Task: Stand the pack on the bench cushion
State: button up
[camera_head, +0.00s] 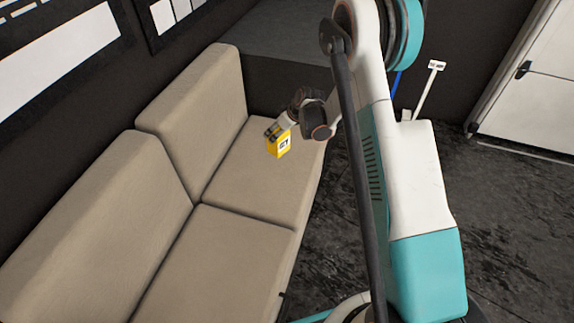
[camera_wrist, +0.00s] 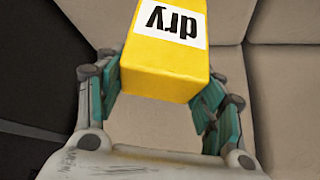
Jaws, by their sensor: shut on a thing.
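The pack is a yellow box (camera_head: 280,147) with a white label. In the head view it is at the far end of the beige bench, over or on the far seat cushion (camera_head: 262,178). In the wrist view the pack (camera_wrist: 165,68) fills the upper middle, and its label reads "dry", upside down in the picture. My gripper (camera_head: 272,132) is shut on the pack, with teal finger pads at its two sides in the wrist view (camera_wrist: 165,95). I cannot tell whether the pack's underside touches the cushion.
The bench backrest (camera_head: 195,115) runs along the left side. A nearer seat cushion (camera_head: 215,265) is bare. Dark floor (camera_head: 510,200) lies to the right, with a white door (camera_head: 535,85) and a white-handled tool (camera_head: 428,88) behind my arm.

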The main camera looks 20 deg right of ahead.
notch_tip(320, 180, down, 20)
jog(key=b, duration=0.6)
jog(key=shift+f+b, duration=0.25)
jog(key=shift+b, duration=0.15)
jog(key=shift+w+f, duration=0.1)
jog(key=o, duration=1.5)
jog(key=shift+c, duration=0.2)
